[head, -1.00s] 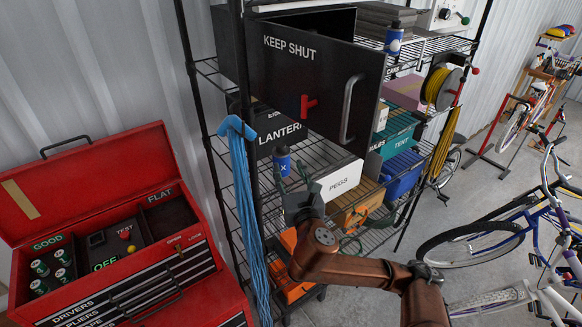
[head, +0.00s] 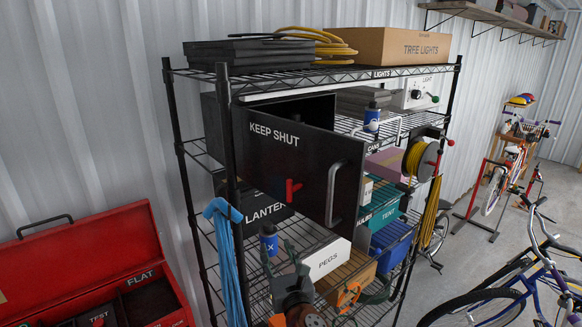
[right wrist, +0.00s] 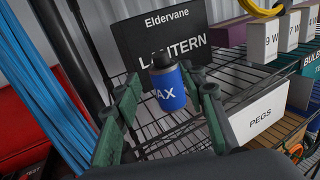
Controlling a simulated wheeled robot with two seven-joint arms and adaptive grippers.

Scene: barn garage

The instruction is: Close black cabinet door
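The black cabinet door (head: 262,160), lettered KEEP SHUT, stands open, swung out in front of the shelf rack. It has a grey bar handle (head: 333,192) near its right edge and a red lever (head: 290,189) at its lower middle. Part of the dark cabinet interior (head: 315,106) shows behind its top edge. My right gripper (head: 283,256) is below the door, with its green fingers pointing toward the rack. In the right wrist view its fingers (right wrist: 168,98) are spread, with a blue can (right wrist: 169,88) showing between them; contact cannot be told. My left gripper is out of view.
The wire rack holds a LANTERN box (head: 262,208), a PEGS box (head: 328,258) and other bins. Blue rope (head: 228,265) hangs at its left front post. A red toolbox (head: 150,250) stands left. Bicycles (head: 500,300) stand right on open floor.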

